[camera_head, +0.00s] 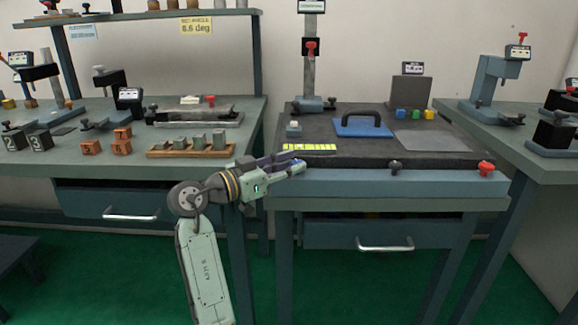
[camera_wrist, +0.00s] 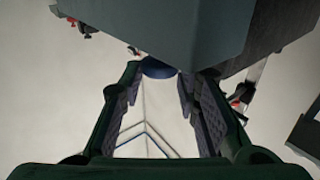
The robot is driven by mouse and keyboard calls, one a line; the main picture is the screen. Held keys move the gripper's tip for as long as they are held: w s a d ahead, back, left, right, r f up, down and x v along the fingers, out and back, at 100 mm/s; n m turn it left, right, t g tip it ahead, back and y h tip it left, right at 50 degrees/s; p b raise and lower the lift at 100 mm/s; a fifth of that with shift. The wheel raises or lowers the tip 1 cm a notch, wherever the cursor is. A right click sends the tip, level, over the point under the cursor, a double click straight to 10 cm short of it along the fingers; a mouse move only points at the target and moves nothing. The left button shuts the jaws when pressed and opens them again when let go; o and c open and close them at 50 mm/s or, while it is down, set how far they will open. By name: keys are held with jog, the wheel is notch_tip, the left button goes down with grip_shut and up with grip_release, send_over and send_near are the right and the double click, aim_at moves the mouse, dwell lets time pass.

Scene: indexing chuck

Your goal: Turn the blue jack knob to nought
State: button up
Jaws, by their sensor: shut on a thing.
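The blue jack knob (camera_wrist: 158,68) shows in the wrist view at the far end of my fingers, against the bench edge. In the head view my gripper (camera_head: 298,165) reaches the left part of the front edge of the middle bench and mostly hides the knob. My gripper also shows in the wrist view (camera_wrist: 158,80), with one finger on each side of the knob, shut on it. Any scale or mark on the knob is too small or hidden to read.
A black knob (camera_head: 397,167) and a red knob (camera_head: 486,168) sit further right along the same front edge. On the bench top are a yellow scale strip (camera_head: 309,147), a blue plate with a black handle (camera_head: 363,127) and a grey sheet (camera_head: 432,141). A drawer (camera_head: 350,236) is below.

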jog(key=o, duration=1.1)
jog(key=shift+n+t+y, duration=0.3)
jog(key=shift+t, duration=0.1)
